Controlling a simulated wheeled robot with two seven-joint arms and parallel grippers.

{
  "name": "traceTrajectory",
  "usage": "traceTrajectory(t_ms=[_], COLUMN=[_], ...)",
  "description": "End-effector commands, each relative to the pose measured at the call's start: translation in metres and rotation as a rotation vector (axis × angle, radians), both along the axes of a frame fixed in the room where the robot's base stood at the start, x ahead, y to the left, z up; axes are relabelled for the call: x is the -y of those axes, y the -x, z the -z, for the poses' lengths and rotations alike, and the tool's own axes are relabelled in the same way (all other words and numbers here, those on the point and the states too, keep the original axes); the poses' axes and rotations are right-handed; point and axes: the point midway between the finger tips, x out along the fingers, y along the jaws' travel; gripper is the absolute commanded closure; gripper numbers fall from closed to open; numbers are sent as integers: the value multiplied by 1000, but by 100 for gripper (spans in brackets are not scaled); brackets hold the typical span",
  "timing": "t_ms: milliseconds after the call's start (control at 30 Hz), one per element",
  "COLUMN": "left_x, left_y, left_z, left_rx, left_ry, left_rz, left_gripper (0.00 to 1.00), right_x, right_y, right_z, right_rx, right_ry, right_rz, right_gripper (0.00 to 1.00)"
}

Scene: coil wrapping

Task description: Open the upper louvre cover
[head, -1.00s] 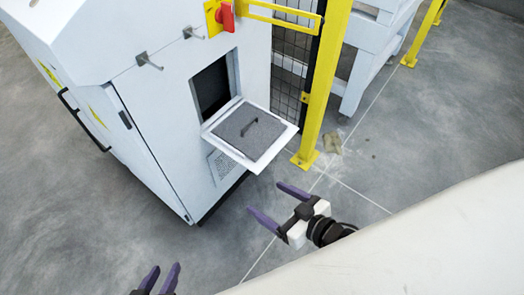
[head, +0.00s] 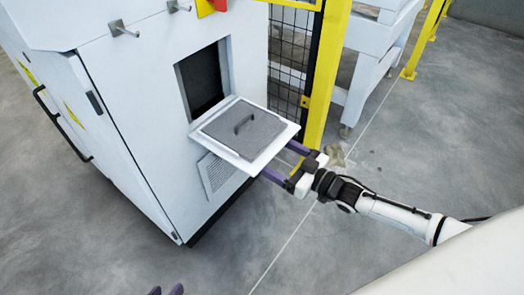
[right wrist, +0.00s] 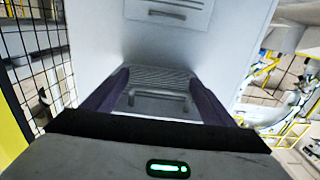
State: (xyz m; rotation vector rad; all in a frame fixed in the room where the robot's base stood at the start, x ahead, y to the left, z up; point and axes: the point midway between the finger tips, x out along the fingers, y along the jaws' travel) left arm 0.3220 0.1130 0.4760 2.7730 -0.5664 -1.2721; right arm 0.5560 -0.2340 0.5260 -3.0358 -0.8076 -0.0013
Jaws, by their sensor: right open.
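A hinged flap with a white rim (head: 262,160) and a grey panel with a handle stands out level in front of the cabinet's dark upper opening (head: 205,80). A slatted louvre (head: 215,172) is on the cabinet face below it. My right gripper (head: 277,160) is open at the flap's outer edge, its purple fingertips partly hidden by the flap. In the right wrist view, a grey slatted panel (right wrist: 160,76) with a bar handle (right wrist: 160,97) shows between the spread fingers; contact cannot be told. Only the tips of my left gripper (head: 166,291) show at the bottom edge.
The white cabinet (head: 135,100) has hooks (head: 124,28) on its front and a black side handle (head: 60,125). A yellow post (head: 328,80) and wire fence (head: 291,60) stand close beyond the flap. The grey floor in front is clear.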

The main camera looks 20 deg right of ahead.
Motion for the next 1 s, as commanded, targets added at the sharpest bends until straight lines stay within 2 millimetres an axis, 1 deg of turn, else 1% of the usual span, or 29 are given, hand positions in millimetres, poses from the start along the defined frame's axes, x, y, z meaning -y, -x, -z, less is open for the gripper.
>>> traceTrajectory(t_ms=[33,100,200,533,567,600,833,933,1000], left_x=[1,3,4,5,5,5,5,5,3], left_y=[-1,-1,-1,0,0,0,0,-1,-2], left_z=[3,4,5,5,5,5,5,3,-3], left_rx=[-4,-11,-18,-23,-23,-23,-23,-21,-9], left_ry=[-1,-2,-3,-5,-5,-5,-5,-4,-2], left_rz=[8,16,25,29,29,29,29,28,16], left_gripper=[69,69,69,69,69,69,69,69,69], right_x=[-5,-9,-12,-14,-14,-14,-14,-13,-13], right_y=[-8,-15,-21,-24,-24,-24,-24,-25,-25], right_z=[1,1,1,0,0,0,0,-1,-6], right_rx=[2,2,0,-2,-2,-1,-2,-3,-11], right_ry=[-1,-1,0,1,1,0,1,2,7], right_rz=[0,0,0,0,0,0,1,2,2], right_gripper=[22,22,22,22,25,32,71,72,72])
